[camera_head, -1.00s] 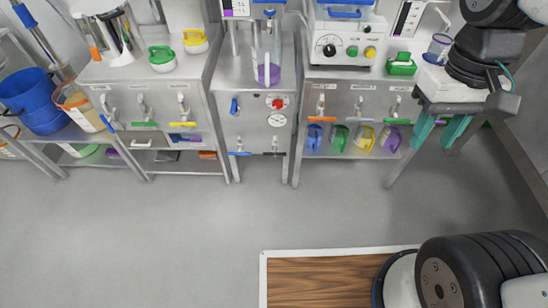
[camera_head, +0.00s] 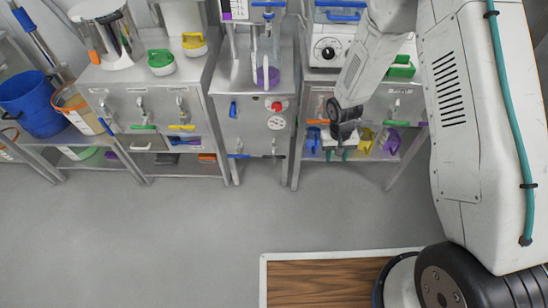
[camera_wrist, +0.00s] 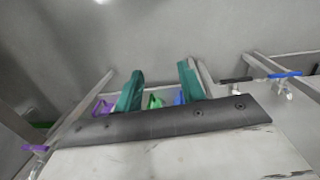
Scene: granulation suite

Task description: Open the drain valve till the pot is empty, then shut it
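I cannot tell which valve is the drain valve or which vessel is the pot. The middle steel cabinet (camera_head: 250,130) has a blue-handled valve (camera_head: 238,156) and a black-handled valve (camera_head: 273,156) low on its front, handles crosswise. They also show at the right of the wrist view, blue (camera_wrist: 286,74) and black (camera_wrist: 236,79). A clear vessel with a purple base (camera_head: 268,77) stands on that cabinet. My gripper (camera_wrist: 160,88) is open and empty, its two teal fingers apart. In the head view it hangs before the right cabinet, right of these valves, and hides part of that cabinet's front.
The left cabinet has more coloured valves, one green-handled (camera_head: 143,127). A blue bucket (camera_head: 33,105) stands far left. A wood-topped surface (camera_head: 315,280) is in front. The grey floor between is clear.

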